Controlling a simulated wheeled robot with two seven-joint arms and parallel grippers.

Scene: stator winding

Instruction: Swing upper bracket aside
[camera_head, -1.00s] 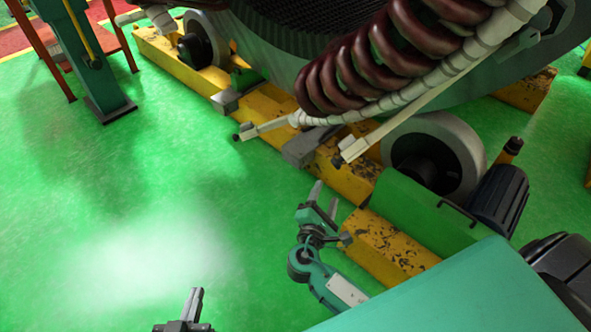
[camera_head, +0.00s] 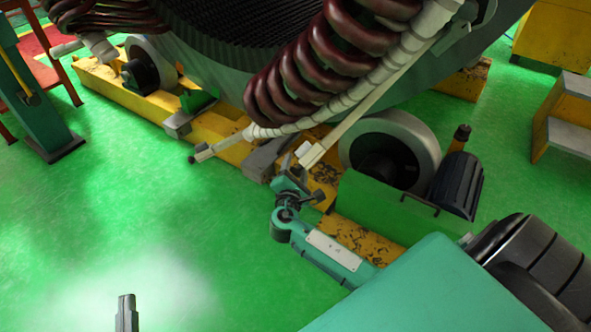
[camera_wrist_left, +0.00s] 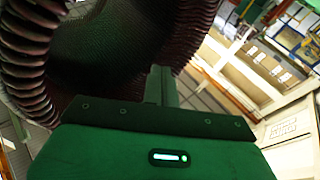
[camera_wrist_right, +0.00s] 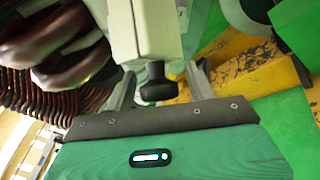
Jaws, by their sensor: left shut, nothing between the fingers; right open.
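A cream bar (camera_head: 310,152), which looks like the bracket, slants down from the stator beside the dark red coils and ends above the yellow base. Its end (camera_wrist_right: 145,30) fills the top of the right wrist view, with a black knob (camera_wrist_right: 158,88) below it. My right gripper (camera_wrist_right: 163,82) is open, with its fingers on either side of the knob; I cannot tell if they touch it. In the head view its fingers are partly hidden by the arm, just below the bar's end. My left gripper (camera_head: 126,310) is shut and empty at the bottom; it also shows in the left wrist view (camera_wrist_left: 161,85).
A grey wheel (camera_head: 400,145) and a green housing (camera_head: 375,205) stand on the yellow base (camera_head: 355,238), right of my right gripper. The green floor (camera_head: 110,220) at left is clear.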

